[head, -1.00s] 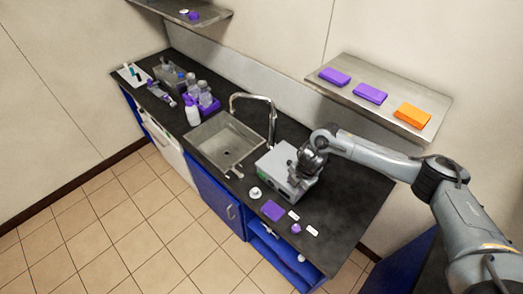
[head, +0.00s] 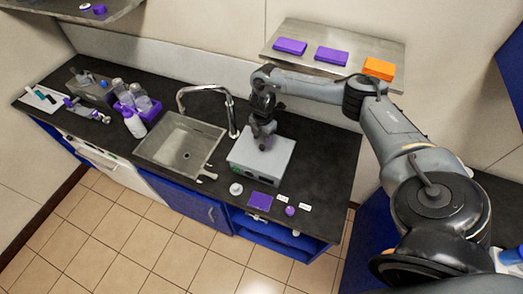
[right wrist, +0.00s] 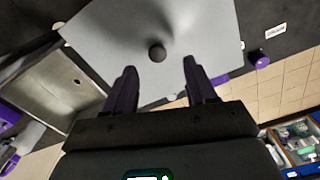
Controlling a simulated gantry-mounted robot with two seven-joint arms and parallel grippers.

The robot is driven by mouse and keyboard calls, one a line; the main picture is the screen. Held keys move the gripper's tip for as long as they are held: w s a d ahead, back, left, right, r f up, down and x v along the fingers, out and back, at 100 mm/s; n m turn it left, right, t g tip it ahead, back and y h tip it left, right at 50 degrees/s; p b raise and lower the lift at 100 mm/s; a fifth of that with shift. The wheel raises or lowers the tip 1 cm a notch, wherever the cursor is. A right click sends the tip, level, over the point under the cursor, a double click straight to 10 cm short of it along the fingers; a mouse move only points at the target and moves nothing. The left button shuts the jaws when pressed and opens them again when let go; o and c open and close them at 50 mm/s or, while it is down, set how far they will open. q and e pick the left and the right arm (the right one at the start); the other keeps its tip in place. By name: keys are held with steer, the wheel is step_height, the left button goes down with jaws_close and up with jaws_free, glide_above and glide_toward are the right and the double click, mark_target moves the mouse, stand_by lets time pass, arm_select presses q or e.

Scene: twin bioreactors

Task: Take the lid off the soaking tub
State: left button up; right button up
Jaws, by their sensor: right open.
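The soaking tub (head: 247,174) is a grey box on the dark counter, right of the sink. Its flat grey lid (head: 281,146) is on top. In the right wrist view the lid (right wrist: 205,35) shows a round dark knob (right wrist: 157,53) at its middle. My right gripper (head: 263,146) points down over the lid. In the right wrist view my right gripper (right wrist: 158,76) is open, its two dark fingers spread, with the knob beyond and between the tips. Nothing is between the fingers. My left gripper is not in view.
The sink (head: 180,147) and its tall faucet (head: 232,115) stand left of the tub. A purple square (head: 260,201), a white round piece (head: 236,189) and small labels lie in front. A shelf (head: 300,62) with purple and orange packs is above. The counter right of the tub is clear.

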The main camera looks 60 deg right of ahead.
mark_target(262, 146)
steer(key=shift+w+d+f+p, duration=0.1)
steer(key=shift+f+p, duration=0.15)
steer(key=shift+f, duration=1.15)
steer(key=shift+d+f+p, duration=0.1)
steer(key=shift+f+p, duration=0.1)
steer(key=shift+f, duration=1.15)
jaws_close()
